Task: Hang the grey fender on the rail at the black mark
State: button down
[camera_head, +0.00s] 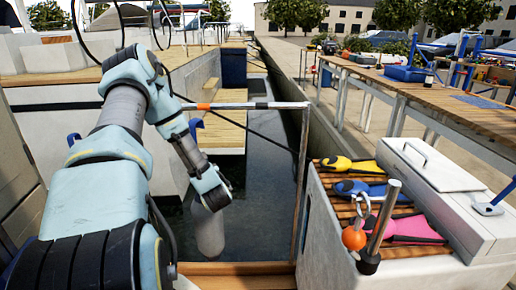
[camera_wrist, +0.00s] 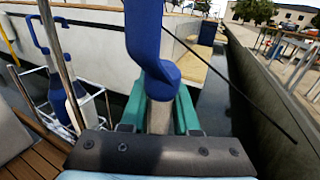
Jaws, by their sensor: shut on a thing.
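My gripper (camera_head: 212,197) is shut on the neck of the grey fender (camera_head: 208,232), which hangs below it over the dark water. In the wrist view my gripper's teal fingers (camera_wrist: 160,110) close on a grey neck below a large blue hook (camera_wrist: 150,55). The blue hook's tip (camera_head: 196,124) shows beside my wrist in the head view. The rail (camera_head: 232,106) runs level across the gap, with an orange mark (camera_head: 203,106) and, further right, a black mark (camera_head: 261,105). The hook appears just below the rail near the orange mark; I cannot tell its depth from the rail.
A metal post (camera_head: 301,180) holds the rail's right end. A bench with yellow, blue and pink items (camera_head: 405,228), a steel post (camera_head: 384,215) and a white box (camera_head: 435,185) stand right. In the wrist view, other blue-and-white hanging things (camera_wrist: 57,98) are left.

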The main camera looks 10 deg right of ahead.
jog(key=s+d+r+n+g+y+b, duration=0.1)
jog(key=d+r+n+y+b, duration=0.25)
jog(key=d, duration=0.65)
jog(key=s+d+r+n+g+y+b, duration=0.1)
jog(key=d+r+g+y+b, duration=0.2)
jog(key=d+b, duration=0.5)
jog(key=w+d+f+t+p, duration=0.1)
jog(key=w+d+f+p, duration=0.1)
jog(key=w, duration=0.6)
jog(key=shift+w+d+f, duration=0.25)
jog(key=shift+d+f, duration=0.25)
jog(key=shift+d, duration=0.3)
jog(key=shift+h, duration=0.25)
